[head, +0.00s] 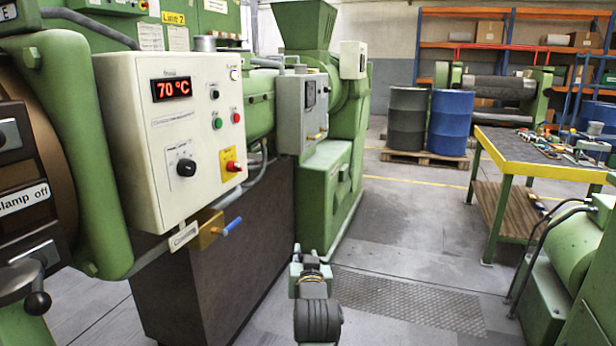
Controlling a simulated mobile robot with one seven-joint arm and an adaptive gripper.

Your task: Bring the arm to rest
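A small blue-handled brass valve (210,230) sticks out below the box.
A yellow-edged workbench (541,170) with tools is at right, beside green machinery (567,252). Two drums, black (406,120) and blue (450,125), stand on a pallet behind. The middle floor (415,235) is clear.

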